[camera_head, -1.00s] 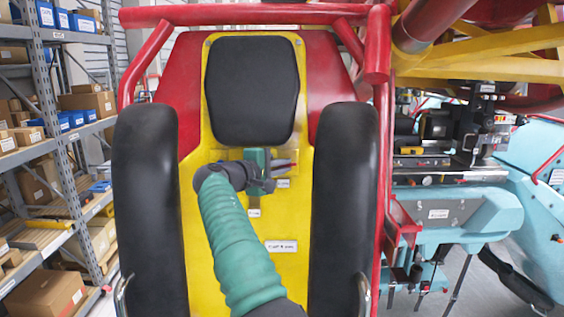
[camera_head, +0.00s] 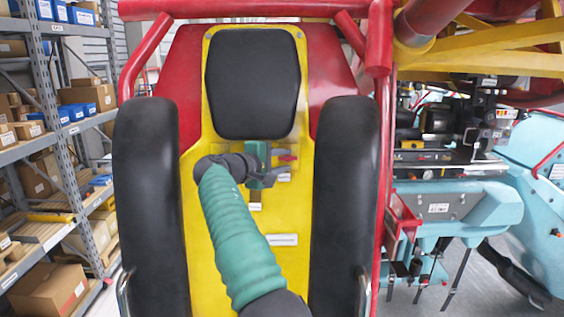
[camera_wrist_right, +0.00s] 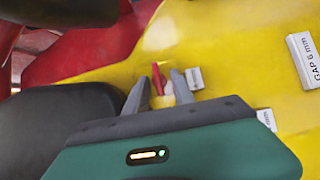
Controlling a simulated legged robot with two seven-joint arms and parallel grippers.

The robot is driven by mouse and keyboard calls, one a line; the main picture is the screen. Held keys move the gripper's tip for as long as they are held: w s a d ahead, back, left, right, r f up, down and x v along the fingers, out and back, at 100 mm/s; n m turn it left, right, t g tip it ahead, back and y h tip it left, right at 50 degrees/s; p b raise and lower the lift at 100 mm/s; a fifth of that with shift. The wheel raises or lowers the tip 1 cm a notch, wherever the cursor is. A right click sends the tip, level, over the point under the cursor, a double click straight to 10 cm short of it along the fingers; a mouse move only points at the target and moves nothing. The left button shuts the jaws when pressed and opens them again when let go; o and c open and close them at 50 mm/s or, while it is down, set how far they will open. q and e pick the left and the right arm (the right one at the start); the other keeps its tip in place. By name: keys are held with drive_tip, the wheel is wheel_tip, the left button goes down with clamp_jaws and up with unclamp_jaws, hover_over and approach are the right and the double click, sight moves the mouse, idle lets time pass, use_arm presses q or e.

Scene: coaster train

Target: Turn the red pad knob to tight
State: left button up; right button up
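The red pad knob (camera_head: 288,157) is on the yellow seat back, below the black headrest pad (camera_head: 253,87). In the right wrist view the knob (camera_wrist_right: 157,78) shows as a narrow red lever on a pale base. My right gripper (camera_head: 274,174) is beside the knob in the head view, its fingers pointing right. In the right wrist view its two grey fingertips (camera_wrist_right: 158,85) are apart, with the knob showing between them. I cannot tell whether either finger touches it. My left gripper is not in view.
Black side bolsters (camera_head: 150,200) flank the yellow panel, and a red tube frame (camera_head: 250,10) surrounds the seat. A "GAP 6 mm" label (camera_wrist_right: 304,60) is on the panel. Shelves with boxes (camera_head: 50,150) stand at the left; machinery (camera_head: 450,140) is at the right.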

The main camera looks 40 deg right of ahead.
drive_tip(key=shift+a, duration=0.2)
drive_tip(key=b+v, duration=0.4)
drive_tip(key=v, duration=1.2)
